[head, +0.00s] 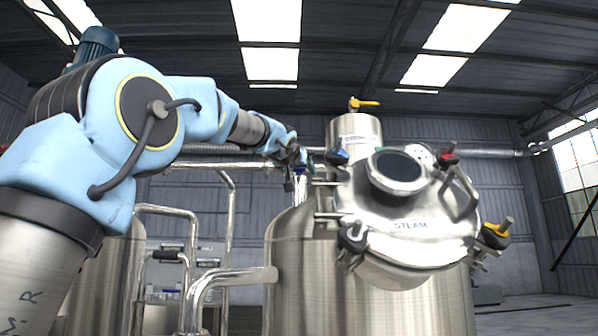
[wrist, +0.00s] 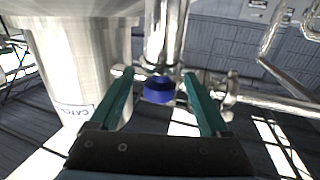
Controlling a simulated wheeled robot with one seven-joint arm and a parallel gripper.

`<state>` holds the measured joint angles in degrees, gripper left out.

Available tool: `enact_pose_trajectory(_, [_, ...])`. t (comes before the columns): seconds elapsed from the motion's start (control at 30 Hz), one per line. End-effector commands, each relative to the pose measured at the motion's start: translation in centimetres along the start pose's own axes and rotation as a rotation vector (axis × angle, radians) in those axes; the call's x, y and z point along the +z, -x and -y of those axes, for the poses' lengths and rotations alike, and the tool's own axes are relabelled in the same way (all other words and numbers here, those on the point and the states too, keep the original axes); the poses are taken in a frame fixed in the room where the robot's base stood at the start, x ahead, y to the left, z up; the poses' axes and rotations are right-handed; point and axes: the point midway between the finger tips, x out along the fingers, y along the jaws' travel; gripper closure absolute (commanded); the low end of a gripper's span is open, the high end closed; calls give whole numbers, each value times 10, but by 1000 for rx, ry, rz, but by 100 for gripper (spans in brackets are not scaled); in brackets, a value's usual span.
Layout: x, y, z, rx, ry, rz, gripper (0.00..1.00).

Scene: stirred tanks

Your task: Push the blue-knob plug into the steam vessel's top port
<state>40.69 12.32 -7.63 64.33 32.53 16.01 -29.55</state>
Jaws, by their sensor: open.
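The steam vessel (head: 370,285) stands right of centre in the head view, its lid marked STEAM. In the wrist view, a blue knob (wrist: 158,91) sits at the end of an upright steel tube (wrist: 166,35). It looks like the plug's knob; how deep the plug sits is hidden. My gripper (wrist: 162,73) is open, with one teal finger on each side of the knob and a visible gap at both sides. In the head view, my gripper (head: 297,163) is small and partly hidden, left of the lid. I cannot tell which opening is the top port.
The lid carries a dark round sight glass (head: 397,168), a handle (head: 459,196) and clamps with blue, red, black and yellow knobs. Steel pipes (head: 230,275) run left of the vessel. A labelled tank (wrist: 75,65) is close in the wrist view.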

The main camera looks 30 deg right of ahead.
Motion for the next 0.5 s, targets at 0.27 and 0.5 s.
enact_pose_trajectory(0.27, [2,25,0,0,-1,-3,20])
enact_pose_trajectory(0.5, [3,73,0,0,0,-3,20])
